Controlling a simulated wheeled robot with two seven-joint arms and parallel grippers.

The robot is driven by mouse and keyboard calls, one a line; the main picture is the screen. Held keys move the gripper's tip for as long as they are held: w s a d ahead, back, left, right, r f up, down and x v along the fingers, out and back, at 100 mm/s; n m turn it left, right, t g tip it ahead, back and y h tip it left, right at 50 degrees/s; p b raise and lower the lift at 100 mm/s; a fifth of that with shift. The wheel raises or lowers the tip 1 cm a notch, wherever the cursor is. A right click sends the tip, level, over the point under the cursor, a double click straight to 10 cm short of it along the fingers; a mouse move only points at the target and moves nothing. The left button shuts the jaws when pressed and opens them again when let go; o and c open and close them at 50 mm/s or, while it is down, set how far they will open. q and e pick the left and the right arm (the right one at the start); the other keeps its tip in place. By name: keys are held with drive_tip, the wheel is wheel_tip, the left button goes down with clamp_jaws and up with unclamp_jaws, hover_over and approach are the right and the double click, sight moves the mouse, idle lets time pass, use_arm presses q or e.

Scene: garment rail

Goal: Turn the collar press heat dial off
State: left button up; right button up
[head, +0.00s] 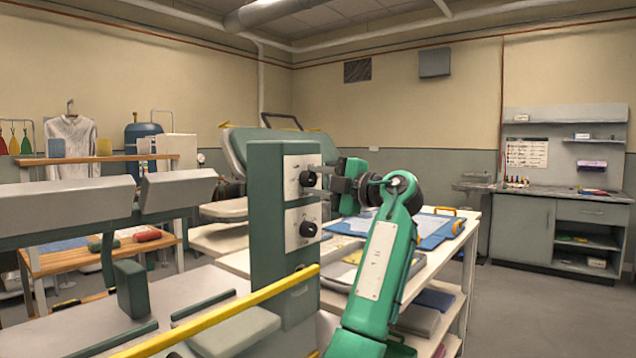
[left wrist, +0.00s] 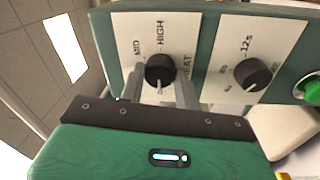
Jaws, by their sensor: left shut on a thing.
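The heat dial (head: 308,179) is the upper black knob on the white plate of the green press column (head: 266,225). In the left wrist view the heat dial (left wrist: 160,68) sits beside the printed words MID, HIGH and HEAT. A pale mark on it points down in that picture, away from HIGH; the lettering there is hidden by my fingers. My left gripper (head: 325,176) reaches the dial from the right, shut on it. Its two grey fingers (left wrist: 165,92) stand on either side of the knob in the left wrist view. My right gripper is not in view.
A second black dial (head: 308,229), marked with seconds, is below the heat dial. A green button (left wrist: 309,91) is beyond it. A yellow rail (head: 215,312) crosses in front of the press. A table with a blue clipboard (head: 432,224) stands behind my left arm.

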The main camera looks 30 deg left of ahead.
use_arm(q)
drive_tip(key=o, duration=1)
drive_tip(key=d, duration=0.9)
drive_tip(key=d+f, duration=0.1)
drive_tip(key=d, duration=0.3)
drive_tip(key=shift+s+d, duration=0.3)
drive_tip(key=shift+d, duration=0.05)
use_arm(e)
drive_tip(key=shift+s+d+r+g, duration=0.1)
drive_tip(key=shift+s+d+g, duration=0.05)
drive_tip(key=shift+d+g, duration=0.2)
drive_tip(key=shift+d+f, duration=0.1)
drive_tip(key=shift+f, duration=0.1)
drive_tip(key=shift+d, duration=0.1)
